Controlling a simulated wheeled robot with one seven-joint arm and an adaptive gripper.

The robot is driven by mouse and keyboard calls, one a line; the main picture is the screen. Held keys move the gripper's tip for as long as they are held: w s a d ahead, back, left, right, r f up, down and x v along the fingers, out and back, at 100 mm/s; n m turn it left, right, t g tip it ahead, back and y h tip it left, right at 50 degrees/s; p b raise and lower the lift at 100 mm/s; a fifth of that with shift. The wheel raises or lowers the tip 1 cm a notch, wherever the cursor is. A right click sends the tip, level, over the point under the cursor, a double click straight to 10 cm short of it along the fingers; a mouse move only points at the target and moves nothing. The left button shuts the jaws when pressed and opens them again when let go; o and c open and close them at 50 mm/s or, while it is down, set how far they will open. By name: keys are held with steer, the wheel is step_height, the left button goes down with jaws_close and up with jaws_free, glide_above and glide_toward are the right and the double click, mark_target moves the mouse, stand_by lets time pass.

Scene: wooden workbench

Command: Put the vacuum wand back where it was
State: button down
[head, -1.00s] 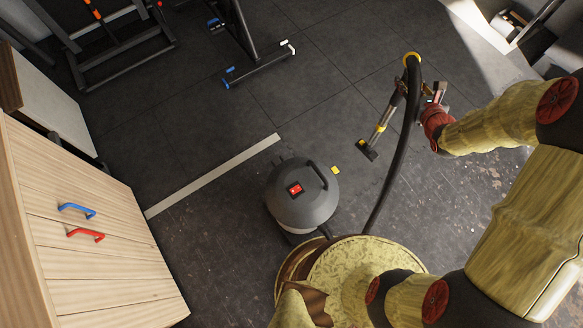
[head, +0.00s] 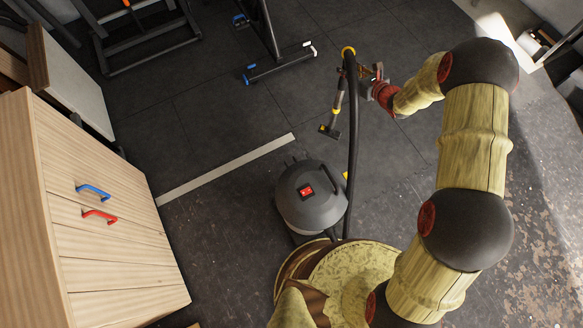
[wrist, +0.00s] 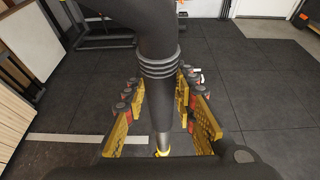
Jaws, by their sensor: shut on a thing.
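My gripper (head: 357,82) is shut on the vacuum wand (head: 336,106), near its upper end. The wand has a black handle, a metal tube and a dark floor nozzle pointing down. In the wrist view the wand's black grip (wrist: 158,68) runs between the yellow-padded fingers of my gripper (wrist: 163,112). A black hose (head: 352,130) arches from the wand's top down past the vacuum's right side. The round grey vacuum body (head: 311,212) with a red switch stands on the floor below the wand in the head view. A small yellow piece at its right edge is partly hidden by the hose.
A wooden drawer cabinet (head: 120,245) with blue and red handles stands at left. A black rack (head: 145,40) and an exercise-machine foot (head: 280,66) are at the back. A pale strip (head: 225,170) crosses the floor. Dark floor around the wand is clear.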

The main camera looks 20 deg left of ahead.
steer(key=s+a+f+n+g+y+p, duration=0.1)
steer(key=s+a+f+n+g, duration=0.4)
steer(key=a+f, duration=0.65)
steer(key=s+a+f+n+g+y+p, duration=0.15)
steer(key=s+a+f, duration=0.6)
steer(key=a, duration=0.75)
steer(key=s+d+b, duration=0.3)
steer(key=s+d, duration=0.9)
steer(key=d, duration=0.3)
step_height(320, 180, down, 8)
steer(key=b, duration=0.3)
steer(key=shift+w+r, duration=0.15)
steer(key=shift+r, duration=0.05)
steer(key=shift+d+f+g, duration=0.1)
steer(key=shift+g, duration=0.15)
steer(key=c, duration=1.5)
jaws_free()
steer(key=shift+o, duration=0.2)
